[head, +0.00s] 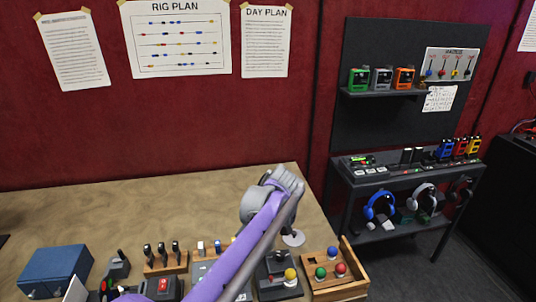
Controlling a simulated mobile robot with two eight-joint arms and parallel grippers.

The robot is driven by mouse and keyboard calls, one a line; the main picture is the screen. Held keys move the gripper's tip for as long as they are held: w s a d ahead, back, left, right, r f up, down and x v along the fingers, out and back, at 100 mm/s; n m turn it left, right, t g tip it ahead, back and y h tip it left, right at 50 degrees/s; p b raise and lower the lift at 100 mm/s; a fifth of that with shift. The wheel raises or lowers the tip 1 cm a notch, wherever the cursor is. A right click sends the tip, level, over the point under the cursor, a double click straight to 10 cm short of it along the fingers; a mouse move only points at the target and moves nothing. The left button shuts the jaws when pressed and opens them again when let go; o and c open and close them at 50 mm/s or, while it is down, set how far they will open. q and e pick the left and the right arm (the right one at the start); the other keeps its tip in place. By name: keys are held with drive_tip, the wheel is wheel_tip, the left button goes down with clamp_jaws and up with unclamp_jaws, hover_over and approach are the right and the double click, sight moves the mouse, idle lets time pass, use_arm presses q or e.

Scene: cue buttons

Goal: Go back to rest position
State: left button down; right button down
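One of my arms, with a purple link (247,246), rises from the bottom edge and slants up and right over the table. It ends in a grey jointed part (287,182) near the table's right edge. I cannot make out gripper fingers on it. No left or right gripper can be picked out in the head view. The arm covers part of the row of devices along the front of the table (120,215).
A blue box (55,270) stands at the front left. A wooden tray (350,288) holds coloured balls (340,269) at the front right. A joystick box (278,272) and switch blocks (166,260) stand between. The table's back is clear. A dark shelf unit (385,120) stands right.

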use_arm(q)
drive_tip(key=s+a+m+t+h, duration=0.1)
drive_tip(key=s+a+m+h, duration=0.15)
drive_tip(key=s, duration=0.45)
drive_tip(key=s+a+m+t+h, duration=0.1)
drive_tip(key=s+a+m, duration=0.25)
drive_tip(key=s, duration=0.35)
drive_tip(key=s+f+m+t+h, duration=0.2)
drive_tip(key=s+f+m, duration=0.3)
drive_tip(key=s, duration=0.6)
wheel_tip(320, 180, down, 2)
drive_tip(key=shift+s+f+m+t, duration=0.1)
drive_tip(key=shift+s+m+t, duration=0.3)
drive_tip(key=shift+t, duration=0.1)
drive_tip(key=shift+d, duration=0.1)
